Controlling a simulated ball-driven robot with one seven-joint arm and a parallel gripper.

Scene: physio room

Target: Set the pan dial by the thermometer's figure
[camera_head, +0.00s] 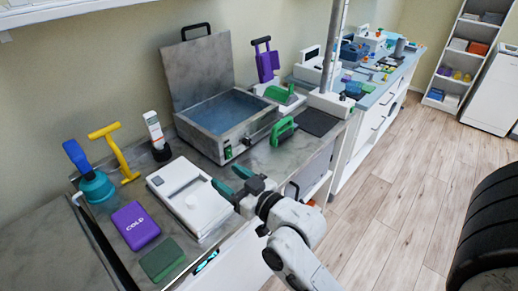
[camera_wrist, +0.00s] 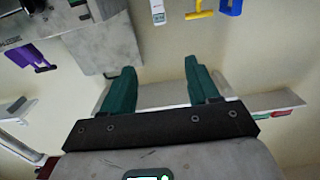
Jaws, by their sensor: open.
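The pan (camera_head: 205,135) is a grey metal box of bluish water on the counter, with its lid (camera_head: 202,70) raised. Small fittings show on its front face, one dark knob-like (camera_head: 247,141) and one green; I cannot read any dial setting. A white handheld device, probably the thermometer (camera_head: 153,125), stands upright in a black holder left of the pan. It also shows at the top of the wrist view (camera_wrist: 158,12); its figure is unreadable. My gripper (camera_head: 233,179), with green fingers, is open and empty in front of the pan, apart from it; the fingers also show in the wrist view (camera_wrist: 160,68).
A green-handled object (camera_head: 282,131) sits right of the pan.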

